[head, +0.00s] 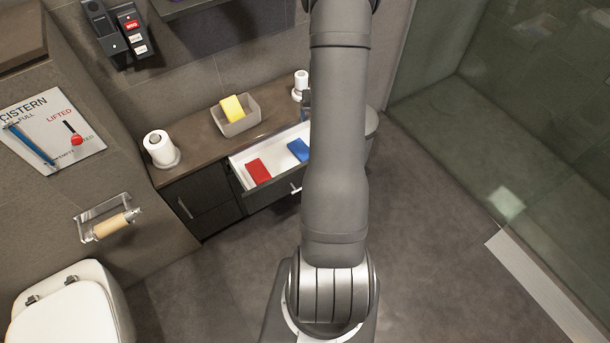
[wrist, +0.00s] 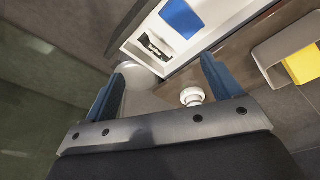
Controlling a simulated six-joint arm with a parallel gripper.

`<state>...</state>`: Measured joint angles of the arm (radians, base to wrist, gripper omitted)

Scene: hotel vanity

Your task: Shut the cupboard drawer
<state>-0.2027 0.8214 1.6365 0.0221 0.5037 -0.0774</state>
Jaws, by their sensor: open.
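The cupboard drawer (head: 237,173) stands pulled out below the counter, its white inside showing. A red block (head: 258,171) and a blue block (head: 298,149) lie in it. Its bar handle (head: 296,188) is on the front, partly beside my arm, which hides the drawer's right part. In the wrist view the drawer (wrist: 213,35) is at the top, with the blue block (wrist: 182,18) and a dark object (wrist: 155,46) inside.
On the counter (head: 196,144) stand a toilet roll (head: 160,149), a grey bin with a yellow block (head: 233,107) and a small white item (head: 301,82). A closed dark cupboard (head: 203,194) is left of the drawer. A toilet (head: 70,305) is at lower left; a glass panel is right.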

